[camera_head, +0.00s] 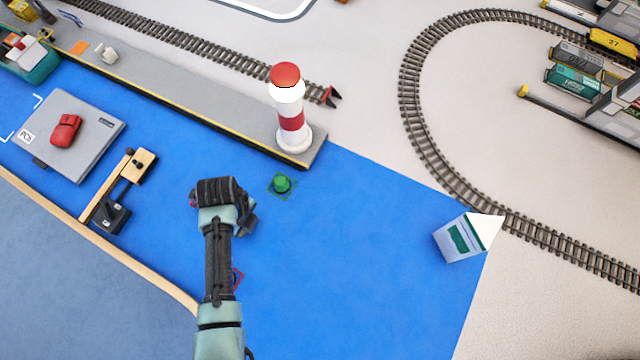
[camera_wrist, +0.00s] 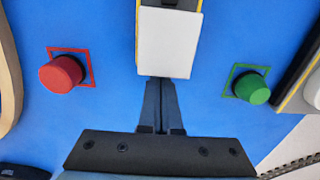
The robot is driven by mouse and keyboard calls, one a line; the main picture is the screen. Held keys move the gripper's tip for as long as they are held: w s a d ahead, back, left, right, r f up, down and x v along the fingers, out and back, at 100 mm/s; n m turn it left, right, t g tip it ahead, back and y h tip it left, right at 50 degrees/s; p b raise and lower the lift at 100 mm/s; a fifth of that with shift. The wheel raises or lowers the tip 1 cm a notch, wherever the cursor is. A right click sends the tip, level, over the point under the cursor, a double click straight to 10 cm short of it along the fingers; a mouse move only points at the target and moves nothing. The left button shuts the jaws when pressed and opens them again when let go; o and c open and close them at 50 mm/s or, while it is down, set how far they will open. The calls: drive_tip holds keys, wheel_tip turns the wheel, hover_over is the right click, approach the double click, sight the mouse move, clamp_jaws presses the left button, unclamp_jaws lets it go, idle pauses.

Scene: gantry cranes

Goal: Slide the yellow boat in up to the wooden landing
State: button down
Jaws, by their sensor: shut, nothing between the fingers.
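The yellow boat (camera_wrist: 169,42) shows at the top middle of the wrist view, with a white near face and yellow edges; its far end is cut off. In the head view my arm and gripper hide most or all of it. My gripper (camera_wrist: 160,105) is shut and empty, its fingertips at the boat's white near end; I cannot tell whether they touch. In the head view my gripper (camera_head: 220,192) is over the blue water, right of the wooden landing (camera_head: 104,188), a narrow plank jetty off the wooden shore edge.
A green buoy (camera_head: 281,184) and a red buoy (camera_wrist: 61,74) flank my gripper. The quay with the red-and-white lighthouse (camera_head: 289,110) lies beyond. A grey ferry (camera_head: 95,140) with a red car floats left. A white-and-green boat (camera_head: 463,238) is right. Water between gripper and landing looks clear.

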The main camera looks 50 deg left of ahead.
drive_tip(key=shift+s+a+f+b, duration=0.1)
drive_tip(key=shift+s+a+b, duration=0.2)
drive_tip(key=shift+a+b, duration=0.65)
drive_tip(key=shift+s+a+r+b, duration=0.1)
drive_tip(key=shift+s+a+b, duration=0.25)
drive_tip(key=shift+a+b, duration=0.55)
drive_tip(key=shift+s+a+f+b, duration=0.1)
drive_tip(key=shift+s+a+b, duration=0.2)
drive_tip(key=shift+a+b, duration=0.6)
drive_tip(key=shift+s+a+b, duration=0.65)
drive_tip(key=shift+a+b, duration=0.3)
drive_tip(key=shift+a, duration=0.75)
drive_tip(key=shift+s+a+b, duration=0.65)
drive_tip(key=shift+a+b, duration=0.3)
drive_tip(key=shift+a, duration=0.8)
drive_tip(key=shift+s+a+b, duration=0.65)
drive_tip(key=shift+a+b, duration=0.3)
drive_tip(key=shift+a, duration=0.75)
drive_tip(key=shift+r, duration=0.2)
drive_tip(key=shift+r+p, duration=0.1)
drive_tip(key=shift+p, duration=0.35)
drive_tip(key=shift+w+d+p, duration=0.1)
drive_tip(key=shift+d+p, duration=0.15)
drive_tip(key=shift+p, duration=0.1)
drive_tip(key=shift+w+d+r+p, duration=0.1)
drive_tip(key=shift+d+p, duration=0.15)
drive_tip(key=shift+p, duration=0.1)
wheel_tip(320, 180, up, 10)
drive_tip(key=p, duration=1)
drive_tip(key=shift+p, duration=0.35)
